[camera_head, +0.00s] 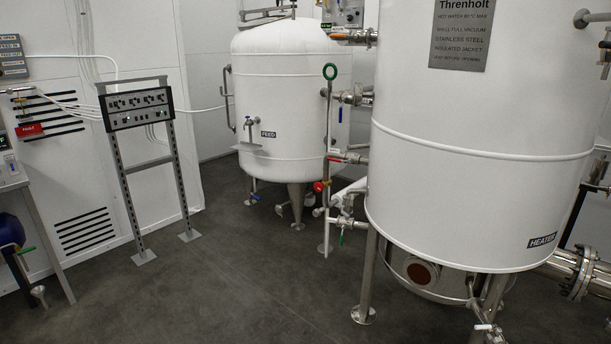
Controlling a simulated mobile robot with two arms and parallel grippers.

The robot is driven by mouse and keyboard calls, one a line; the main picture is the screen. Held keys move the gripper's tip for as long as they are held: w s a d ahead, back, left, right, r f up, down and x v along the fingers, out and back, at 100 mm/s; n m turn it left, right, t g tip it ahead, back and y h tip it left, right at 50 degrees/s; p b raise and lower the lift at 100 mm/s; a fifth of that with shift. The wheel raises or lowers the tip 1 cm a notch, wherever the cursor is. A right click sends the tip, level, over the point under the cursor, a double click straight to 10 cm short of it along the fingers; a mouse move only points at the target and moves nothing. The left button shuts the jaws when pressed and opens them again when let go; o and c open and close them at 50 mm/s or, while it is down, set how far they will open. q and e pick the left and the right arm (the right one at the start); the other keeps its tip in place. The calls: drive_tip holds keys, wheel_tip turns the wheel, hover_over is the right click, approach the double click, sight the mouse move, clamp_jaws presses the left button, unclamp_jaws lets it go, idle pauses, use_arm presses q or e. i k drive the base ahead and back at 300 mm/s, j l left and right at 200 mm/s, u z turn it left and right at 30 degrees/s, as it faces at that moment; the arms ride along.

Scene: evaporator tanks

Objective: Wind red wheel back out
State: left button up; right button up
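A small red round part (319,186), which may be the red wheel, sits low on the pipework between the two white tanks. It is too small to tell its spokes or how far it is wound. A red lever handle (335,160) lies on a pipe just above it. Neither of my grippers is in view.
The large white HEATER tank (470,190) stands on metal legs at the right. The white FEED tank (280,100) stands behind to its left. A control panel (136,108) stands on two posts at the left. Open dark floor (220,280) lies in front.

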sight(318, 186)
drive_tip(key=i+j+u, duration=0.35)
drive_tip(key=i, duration=0.65)
drive_tip(key=i+u, duration=0.35)
drive_tip(key=i, duration=0.6)
